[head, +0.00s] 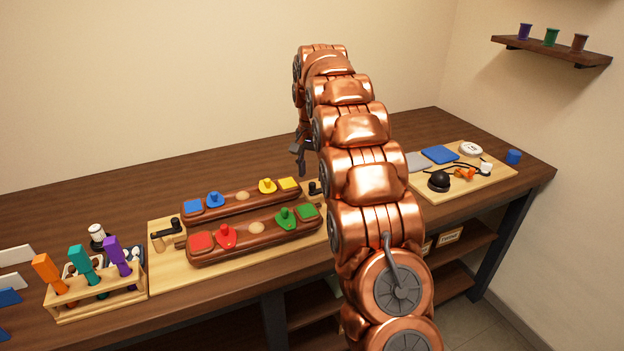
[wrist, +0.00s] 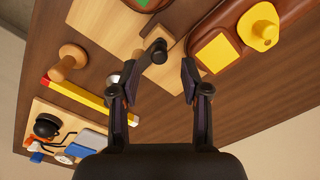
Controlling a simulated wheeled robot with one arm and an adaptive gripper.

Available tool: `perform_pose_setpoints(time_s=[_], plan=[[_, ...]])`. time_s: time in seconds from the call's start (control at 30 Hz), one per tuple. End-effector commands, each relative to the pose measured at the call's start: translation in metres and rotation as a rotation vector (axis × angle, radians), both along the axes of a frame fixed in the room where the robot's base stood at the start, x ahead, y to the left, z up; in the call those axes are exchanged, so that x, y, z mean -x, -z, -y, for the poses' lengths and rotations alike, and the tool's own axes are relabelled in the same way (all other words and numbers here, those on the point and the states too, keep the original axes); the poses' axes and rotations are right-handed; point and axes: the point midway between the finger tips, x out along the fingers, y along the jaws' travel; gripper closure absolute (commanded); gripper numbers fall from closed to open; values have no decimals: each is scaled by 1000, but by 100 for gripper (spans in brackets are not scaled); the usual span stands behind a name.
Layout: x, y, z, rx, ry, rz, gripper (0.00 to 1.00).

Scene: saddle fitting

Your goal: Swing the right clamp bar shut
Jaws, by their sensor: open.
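The right clamp (head: 313,188) shows in the head view as a small dark piece at the right end of the fitting board, mostly hidden behind my arm. In the wrist view its black clamp bar (wrist: 157,49) with a rounded end stands beside the brown saddle pieces, at the board's edge. My gripper (wrist: 158,82) is open and empty, with one finger on each side of the bar's line. The bar appears just beyond the fingertips; contact cannot be told. In the head view my gripper (head: 300,163) hangs above the back of the board, partly hidden by the arm.
Two brown saddle pieces (head: 262,232) carry coloured pads and knobs. The left clamp (head: 166,229) stands at the board's other end. A yellow bar (wrist: 76,92) and a wooden knob (wrist: 70,59) lie near my gripper. A tool rack (head: 95,303) is at left.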

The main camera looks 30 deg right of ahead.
Motion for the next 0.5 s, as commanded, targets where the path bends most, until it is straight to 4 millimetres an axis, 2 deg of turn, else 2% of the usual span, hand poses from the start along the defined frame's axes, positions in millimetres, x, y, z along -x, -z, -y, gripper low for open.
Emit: perform_pose_setpoints(time_s=[0.2, 0.5], plan=[[-1, -24, 0, 1, 0, 3, 54], [0, -32, 0, 0, 0, 1, 54]])
